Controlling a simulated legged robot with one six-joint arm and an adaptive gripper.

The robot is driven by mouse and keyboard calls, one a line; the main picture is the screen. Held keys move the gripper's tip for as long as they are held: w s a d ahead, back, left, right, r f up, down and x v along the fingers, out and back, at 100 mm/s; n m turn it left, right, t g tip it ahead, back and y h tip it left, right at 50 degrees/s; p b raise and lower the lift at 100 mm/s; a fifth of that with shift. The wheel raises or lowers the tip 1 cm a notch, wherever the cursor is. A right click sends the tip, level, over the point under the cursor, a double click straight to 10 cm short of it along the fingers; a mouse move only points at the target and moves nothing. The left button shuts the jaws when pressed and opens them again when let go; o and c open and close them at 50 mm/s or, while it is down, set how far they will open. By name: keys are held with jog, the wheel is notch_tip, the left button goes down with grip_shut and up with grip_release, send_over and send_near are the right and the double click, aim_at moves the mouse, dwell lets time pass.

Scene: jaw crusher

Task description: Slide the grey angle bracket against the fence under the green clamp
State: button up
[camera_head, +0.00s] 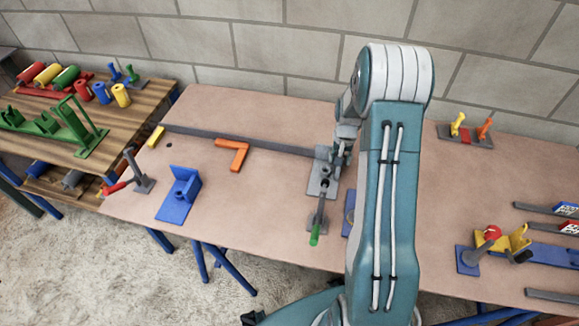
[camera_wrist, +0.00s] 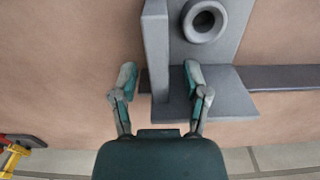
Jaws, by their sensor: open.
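The grey angle bracket (camera_head: 320,184) is by the right end of the dark fence bar (camera_head: 240,141), partly hidden by my arm. In the wrist view its upright wall (camera_wrist: 155,45) and flat base (camera_wrist: 222,98) show, with a grey ring (camera_wrist: 205,21) over the base. My gripper (camera_wrist: 160,78) is open, with one finger on each side of the upright wall; contact cannot be told. The fence (camera_wrist: 290,78) meets the base from the right there. The green clamp (camera_head: 315,236) shows its green handle toward the table's front edge, close to the bracket. In the head view my fingers are mostly hidden.
An orange angle piece (camera_head: 232,154) lies by the fence. A blue bracket (camera_head: 180,196) and a red-handled clamp (camera_head: 138,176) stand at left. A yellow block (camera_head: 156,137) is at the fence's left end. Yellow and blue fixtures (camera_head: 490,245) stand at right.

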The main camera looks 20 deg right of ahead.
jog(key=shift+r, duration=4.05)
jog(key=shift+r, duration=0.1)
jog(key=s+a+r+n+t, duration=0.1)
jog(key=s+a+r+n, duration=0.1)
jog(key=s+a+r, duration=0.5)
jog(key=s+a+r+n+t, duration=0.1)
jog(key=a+r+t, duration=0.1)
jog(key=a+r, duration=0.6)
jog(key=s+a+r+n+t, duration=0.1)
jog(key=s+a+r+n, duration=0.1)
jog(key=s, duration=0.6)
jog(key=s+a+r+n+t, duration=0.1)
jog(key=s+a+r, duration=0.4)
jog(key=s, duration=0.3)
jog(key=shift+r+n+t, duration=0.2)
jog(key=shift+n+t, duration=0.1)
jog(key=shift+n, duration=0.1)
jog(key=shift+s, duration=0.1)
